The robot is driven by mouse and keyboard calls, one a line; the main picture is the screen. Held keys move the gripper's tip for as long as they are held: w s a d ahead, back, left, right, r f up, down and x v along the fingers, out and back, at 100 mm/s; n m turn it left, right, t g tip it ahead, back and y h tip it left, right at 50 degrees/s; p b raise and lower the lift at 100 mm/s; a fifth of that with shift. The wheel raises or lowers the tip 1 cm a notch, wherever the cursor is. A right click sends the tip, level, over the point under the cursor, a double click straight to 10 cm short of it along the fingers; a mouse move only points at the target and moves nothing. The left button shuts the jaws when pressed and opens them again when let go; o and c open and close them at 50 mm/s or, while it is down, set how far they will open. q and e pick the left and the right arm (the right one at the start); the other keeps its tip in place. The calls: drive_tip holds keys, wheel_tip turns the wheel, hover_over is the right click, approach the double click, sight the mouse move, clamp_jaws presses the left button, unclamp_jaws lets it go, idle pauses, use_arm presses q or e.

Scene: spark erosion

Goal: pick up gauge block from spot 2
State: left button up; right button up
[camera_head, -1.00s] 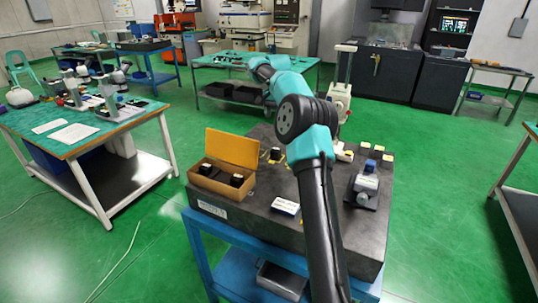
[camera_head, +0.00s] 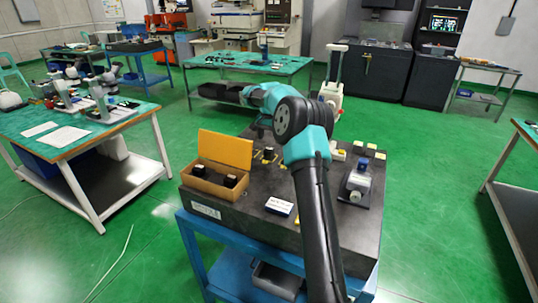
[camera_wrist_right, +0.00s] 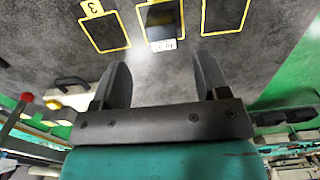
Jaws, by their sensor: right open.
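A dark gauge block (camera_wrist_right: 162,20) with a white label stands in the middle yellow-outlined spot in the right wrist view. The outline's number is not visible. In the head view a dark block (camera_head: 269,153) stands within yellow marks on the granite plate (camera_head: 240,217). My right gripper (camera_wrist_right: 162,82) is open, with nothing between its fingers. In the wrist view the block lies beyond the fingertips, roughly in line with the gap and apart from them. My arm hides part of the plate in the head view. My left gripper is not in view.
Left of the block in the wrist view is a spot marked 3 (camera_wrist_right: 105,30), which looks empty; another outlined spot (camera_wrist_right: 225,14) is to the right. An open box (camera_head: 212,183) holds dark blocks. A blue-topped device (camera_head: 356,186) and a white label (camera_head: 279,206) stand on the plate.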

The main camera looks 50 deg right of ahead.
sight(269, 149)
drive_tip(key=shift+f, duration=1.2)
drive_tip(key=shift+f, duration=0.1)
drive_tip(key=shift+w+f, duration=0.1)
drive_tip(key=shift+f, duration=2.4)
drive_tip(key=shift+c, duration=0.5)
drive_tip(key=c, duration=1.2)
drive_tip(key=shift+o, duration=0.2)
drive_tip(key=shift+r, duration=0.1)
wheel_tip(269, 149, up, 10)
drive_tip(key=shift+f, duration=0.1)
